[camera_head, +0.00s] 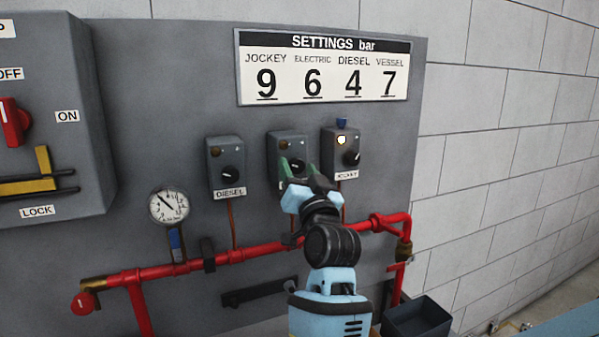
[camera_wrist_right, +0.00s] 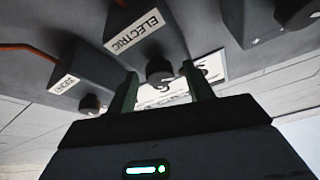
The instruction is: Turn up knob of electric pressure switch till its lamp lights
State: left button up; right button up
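The electric pressure switch (camera_head: 274,143) is the middle of three grey boxes on the panel. Its lamp (camera_head: 284,144) looks dark. Its black knob (camera_head: 297,167) shows between my right gripper's fingers. In the wrist view the ELECTRIC label (camera_wrist_right: 134,33) shows on the box, with the knob (camera_wrist_right: 159,71) between the two fingertips. My right gripper (camera_head: 298,168) is open in front of this box, with a finger on either side of the knob; it also shows in the wrist view (camera_wrist_right: 161,75). I cannot tell whether the fingers touch the knob. My left gripper is not in view.
The DIESEL switch (camera_head: 225,165) stands to the left, its lamp dark. The JOCKEY switch (camera_head: 343,155) stands close on the right, its lamp lit. A settings board (camera_head: 322,70) gives electric as 6. A red pipe (camera_head: 250,253) and a gauge (camera_head: 169,206) are lower.

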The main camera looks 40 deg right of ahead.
jog(key=v, duration=0.7)
jog(key=shift+s+b, duration=0.35)
jog(key=shift+b, duration=0.1)
jog(key=shift+a+f, duration=0.15)
dwell(0.5)
jog(key=shift+w+d+r+n+y+p, duration=0.2)
jog(key=shift+w+d+r+n, duration=0.3)
jog(key=shift+w+n, duration=0.45)
jog(key=shift+w+d+r+n+y+p, duration=0.15)
jog(key=shift+w+d+r+n, duration=0.4)
jog(key=shift+w, duration=0.7)
jog(key=shift+w+d+r+n+y+p, duration=0.1)
jog(key=shift+w+d+r+n+y, duration=0.15)
jog(key=shift+w+d+r+n, duration=0.65)
jog(key=shift+w+a+f, duration=0.25)
jog(key=shift+a+f, duration=0.15)
jog(key=shift+a, duration=0.1)
jog(key=c, duration=1)
jog(key=shift+o, duration=0.2)
jog(key=shift+m, duration=0.4)
